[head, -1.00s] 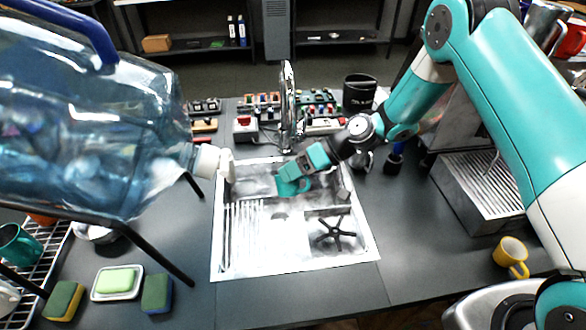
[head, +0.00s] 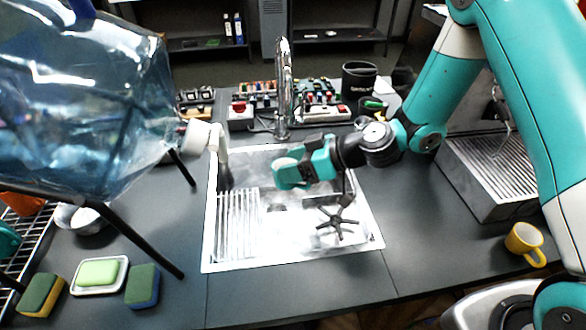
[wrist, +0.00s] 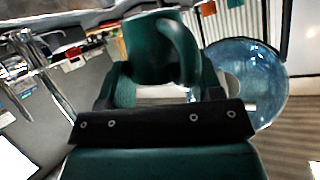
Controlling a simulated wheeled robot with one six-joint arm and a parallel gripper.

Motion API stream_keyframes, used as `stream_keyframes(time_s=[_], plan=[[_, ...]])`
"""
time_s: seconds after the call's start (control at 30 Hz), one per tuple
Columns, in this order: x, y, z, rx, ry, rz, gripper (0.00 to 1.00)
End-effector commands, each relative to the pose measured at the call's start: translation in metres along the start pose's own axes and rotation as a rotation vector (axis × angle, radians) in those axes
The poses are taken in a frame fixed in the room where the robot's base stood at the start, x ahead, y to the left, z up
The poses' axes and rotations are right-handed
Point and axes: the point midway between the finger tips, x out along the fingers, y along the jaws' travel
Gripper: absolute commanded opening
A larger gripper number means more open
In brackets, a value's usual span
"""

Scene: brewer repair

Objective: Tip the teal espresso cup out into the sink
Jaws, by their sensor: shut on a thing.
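My gripper (head: 305,170) is over the sink (head: 310,262), shut on a teal cup (head: 288,174). The cup also shows between the fingers in the wrist view (wrist: 150,48), with its curved handle toward the right. The cup is above the back part of the basin, left of the black spoked piece in the sink. I cannot tell how far the cup is tilted, and its inside and contents are not clear. The tall tap (head: 283,90) stands just behind the gripper.
A large blue water bottle (head: 85,110) on a black stand is at the left, its white spout (head: 196,136) close to the sink. Sponges and a soap dish (head: 122,284) lie front left. A black container (head: 357,82) stands behind.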

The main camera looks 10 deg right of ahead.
Motion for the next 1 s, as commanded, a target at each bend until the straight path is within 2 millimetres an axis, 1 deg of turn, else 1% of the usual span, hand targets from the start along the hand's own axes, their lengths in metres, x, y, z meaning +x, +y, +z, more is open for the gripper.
stream_keyframes(time_s=[0.03,0.33,0.6,1.0], plan=[[0.0018,0.0001,0.0044,-0.012,0.006,0.005,0.3],[0.002,-0.0034,0.009,-0.082,0.039,0.034,0.3],[0.0015,-0.0061,0.011,-0.134,0.064,0.055,0.3],[0.0001,-0.008,0.01,-0.159,0.076,0.066,0.3]])
